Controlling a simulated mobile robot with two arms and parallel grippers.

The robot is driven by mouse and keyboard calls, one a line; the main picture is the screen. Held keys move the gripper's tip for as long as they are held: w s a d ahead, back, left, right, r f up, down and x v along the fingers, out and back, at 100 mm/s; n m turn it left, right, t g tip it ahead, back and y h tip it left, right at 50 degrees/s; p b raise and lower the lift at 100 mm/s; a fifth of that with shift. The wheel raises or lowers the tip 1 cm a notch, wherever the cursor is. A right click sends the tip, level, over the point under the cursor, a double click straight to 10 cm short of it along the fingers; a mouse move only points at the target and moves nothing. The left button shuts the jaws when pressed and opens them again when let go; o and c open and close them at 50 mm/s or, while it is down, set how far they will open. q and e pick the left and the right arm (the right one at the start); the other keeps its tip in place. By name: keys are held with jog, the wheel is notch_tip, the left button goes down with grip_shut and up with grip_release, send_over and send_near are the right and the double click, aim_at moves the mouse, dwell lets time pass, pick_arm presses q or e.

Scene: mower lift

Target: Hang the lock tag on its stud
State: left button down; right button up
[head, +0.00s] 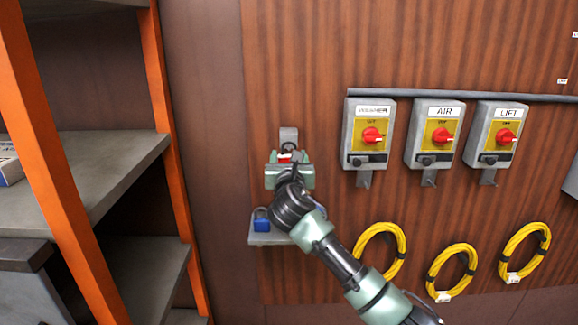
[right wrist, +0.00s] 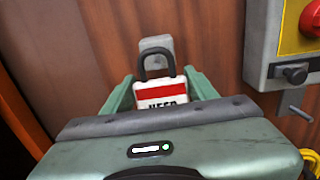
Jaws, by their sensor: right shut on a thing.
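The lock tag (right wrist: 163,93) is a white block with a red band, dark lettering and a black shackle. My right gripper (right wrist: 160,95) is shut on it, with one green finger on each side. In the head view the right gripper (head: 289,160) is at the wooden wall panel, and only a little of the tag (head: 286,152) shows red and white. A grey metal plate (head: 289,134) is on the panel just above; it also shows behind the shackle in the right wrist view (right wrist: 155,44). I cannot tell whether the shackle touches it, and no stud is clearly visible there. My left gripper is not in view.
Three grey switch boxes, WASHER (head: 367,135), AIR (head: 433,136) and LIFT (head: 497,136), hang to the right. Yellow cable coils (head: 452,272) hang below them. A blue padlock (head: 262,222) sits on a small grey ledge (head: 268,239). An orange-framed shelf (head: 165,120) stands left.

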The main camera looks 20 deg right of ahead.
jog(key=shift+b+x, duration=0.5)
jog(key=shift+x, duration=0.3)
jog(key=shift+w+d+f+p, duration=0.2)
jog(key=shift+w+f+p, duration=0.05)
jog(key=shift+w+p, duration=0.25)
jog(key=shift+f, duration=0.1)
jog(key=shift+f, duration=0.1)
jog(key=o, duration=1.4)
jog(key=shift+o, duration=0.2)
